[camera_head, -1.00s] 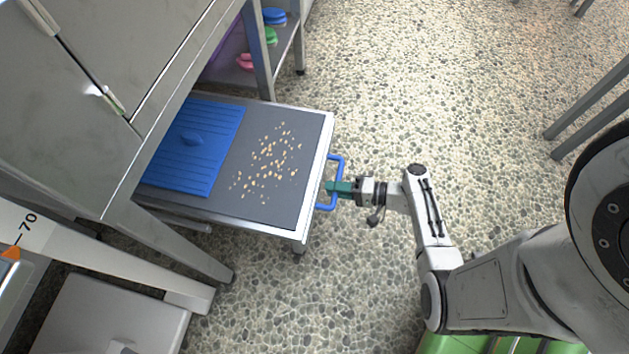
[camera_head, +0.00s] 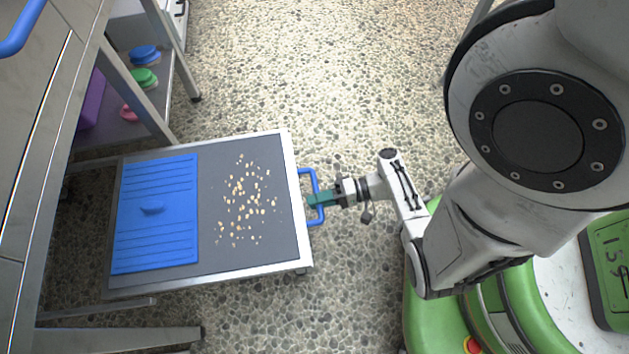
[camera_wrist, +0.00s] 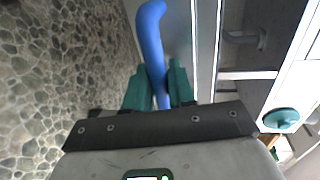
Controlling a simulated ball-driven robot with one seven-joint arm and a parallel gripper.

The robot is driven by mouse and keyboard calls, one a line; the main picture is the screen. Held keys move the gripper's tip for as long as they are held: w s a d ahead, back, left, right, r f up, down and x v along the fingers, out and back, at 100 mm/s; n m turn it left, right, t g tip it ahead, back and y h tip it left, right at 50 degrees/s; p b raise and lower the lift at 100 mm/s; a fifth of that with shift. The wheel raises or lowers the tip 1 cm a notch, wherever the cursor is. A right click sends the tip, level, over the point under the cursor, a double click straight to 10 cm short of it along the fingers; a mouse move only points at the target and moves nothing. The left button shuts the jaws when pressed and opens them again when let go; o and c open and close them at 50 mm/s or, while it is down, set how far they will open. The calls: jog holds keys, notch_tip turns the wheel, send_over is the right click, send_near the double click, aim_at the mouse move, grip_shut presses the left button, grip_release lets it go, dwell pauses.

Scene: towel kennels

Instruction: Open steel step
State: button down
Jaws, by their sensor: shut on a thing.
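The steel step (camera_head: 289,160) is a low platform with a dark grey top and a pale metal rim, pulled out from beneath the steel cabinet. A blue handle (camera_head: 318,185) sticks out from its right edge. My gripper (camera_head: 314,201) has teal fingers shut on this handle. In the wrist view, the blue handle (camera_wrist: 152,45) runs between the two teal fingertips (camera_wrist: 158,80). A ribbed blue mat or lid (camera_head: 175,245) with a small knob lies on the left part of the step. Small tan crumbs (camera_head: 245,200) are scattered over its middle.
The steel cabinet (camera_head: 25,150) stands along the left. An open shelf (camera_head: 120,125) at upper left holds blue, green and pink items and a purple bin (camera_head: 90,105). The pebbled floor (camera_head: 330,70) is clear above and below the step's right end.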

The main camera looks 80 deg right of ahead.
jog(key=c, duration=1.1)
grip_release()
jog(key=v, duration=1.1)
jog(key=shift+f, duration=0.1)
